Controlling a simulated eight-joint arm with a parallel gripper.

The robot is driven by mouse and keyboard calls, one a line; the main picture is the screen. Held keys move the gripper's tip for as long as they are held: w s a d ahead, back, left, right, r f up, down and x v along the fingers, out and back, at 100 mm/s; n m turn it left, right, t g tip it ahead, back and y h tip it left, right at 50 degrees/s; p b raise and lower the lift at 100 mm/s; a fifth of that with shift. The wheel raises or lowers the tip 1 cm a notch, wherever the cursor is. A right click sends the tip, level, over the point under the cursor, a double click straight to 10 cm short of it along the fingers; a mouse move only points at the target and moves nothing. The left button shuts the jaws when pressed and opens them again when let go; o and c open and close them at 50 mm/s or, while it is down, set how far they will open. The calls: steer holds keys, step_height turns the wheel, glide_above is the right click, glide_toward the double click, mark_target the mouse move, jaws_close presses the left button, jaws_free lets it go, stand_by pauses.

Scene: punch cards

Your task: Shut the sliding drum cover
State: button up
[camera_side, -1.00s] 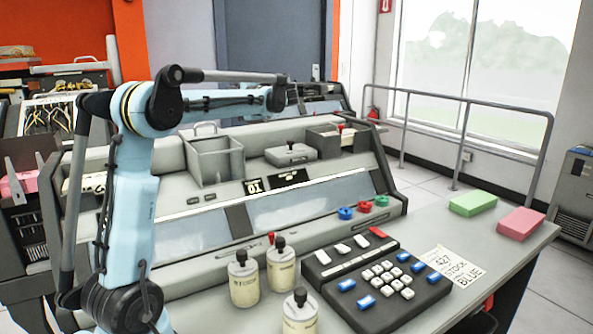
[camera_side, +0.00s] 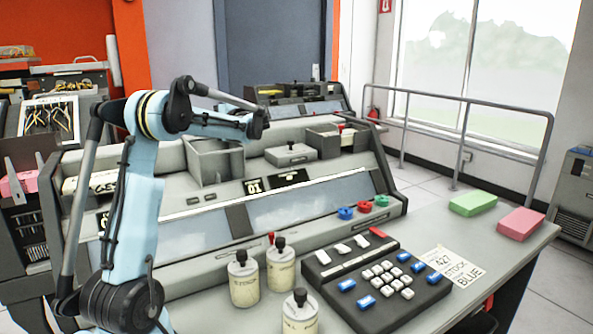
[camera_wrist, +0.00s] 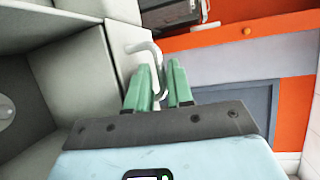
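A pale hooked handle (camera_wrist: 146,48) stands on a light grey panel (camera_wrist: 118,45) in the wrist view, probably the drum cover's. My gripper (camera_wrist: 161,66) has two green fingers, apart with a narrow gap. The handle's lower part shows in or behind this gap; I cannot tell whether the fingers touch it. In the side view my forearm passes in front of the back of an open grey bin (camera_side: 220,165) on the console, and the gripper and handle are hidden there. I cannot tell how far the cover is slid.
A lidded grey box (camera_side: 290,153) and another open box (camera_side: 337,143) stand right of the bin. Cream bottles (camera_side: 243,280), a black keypad (camera_side: 375,283) and coloured knobs (camera_side: 364,207) occupy the front. Green (camera_side: 473,203) and pink (camera_side: 521,222) blocks lie right.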

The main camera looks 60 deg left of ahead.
steer(key=shift+x, duration=1.9)
steer(key=shift+d, duration=0.1)
steer(key=shift+c, duration=0.5)
jaws_close()
